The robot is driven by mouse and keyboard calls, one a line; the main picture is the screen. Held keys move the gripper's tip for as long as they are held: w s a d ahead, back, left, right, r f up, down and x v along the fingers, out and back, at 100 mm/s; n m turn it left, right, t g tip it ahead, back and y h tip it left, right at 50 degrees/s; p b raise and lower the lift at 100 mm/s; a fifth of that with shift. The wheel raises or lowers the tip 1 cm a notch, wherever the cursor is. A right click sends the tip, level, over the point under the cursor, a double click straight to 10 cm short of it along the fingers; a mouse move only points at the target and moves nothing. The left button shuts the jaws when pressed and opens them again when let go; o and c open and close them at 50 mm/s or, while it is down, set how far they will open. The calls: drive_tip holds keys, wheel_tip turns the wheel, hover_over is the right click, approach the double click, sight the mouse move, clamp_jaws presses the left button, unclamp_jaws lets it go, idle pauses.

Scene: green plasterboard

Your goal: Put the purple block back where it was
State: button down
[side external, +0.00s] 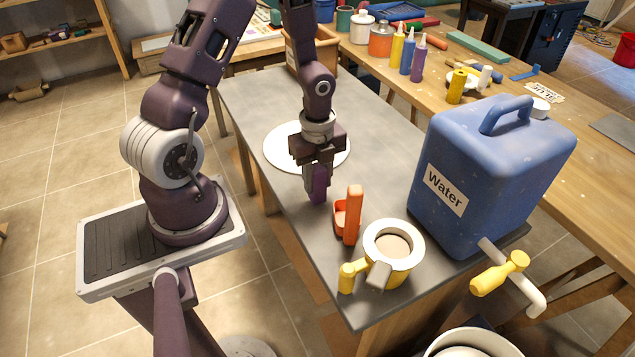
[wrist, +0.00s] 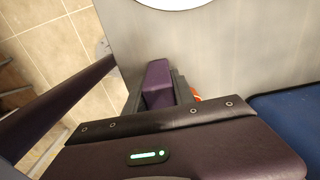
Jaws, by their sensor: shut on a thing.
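My gripper (side external: 318,176) is shut on the purple block (side external: 319,190) and points down over the grey table (side external: 385,150). The block hangs from the fingers; I cannot tell whether its lower end touches the table. The wrist view also shows the purple block (wrist: 158,84) between the fingers. A white round plate or disc (side external: 281,152) lies on the table just behind and to the left of my gripper.
A large blue water container (side external: 495,165) with a yellow tap stands at right. The table's middle right is clear.

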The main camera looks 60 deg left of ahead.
drive_tip(key=shift+f, duration=0.4)
drive_tip(key=c, duration=1.1)
unclamp_jaws()
drive_tip(key=shift+f, duration=0.1)
drive_tip(key=shift+o, duration=0.2)
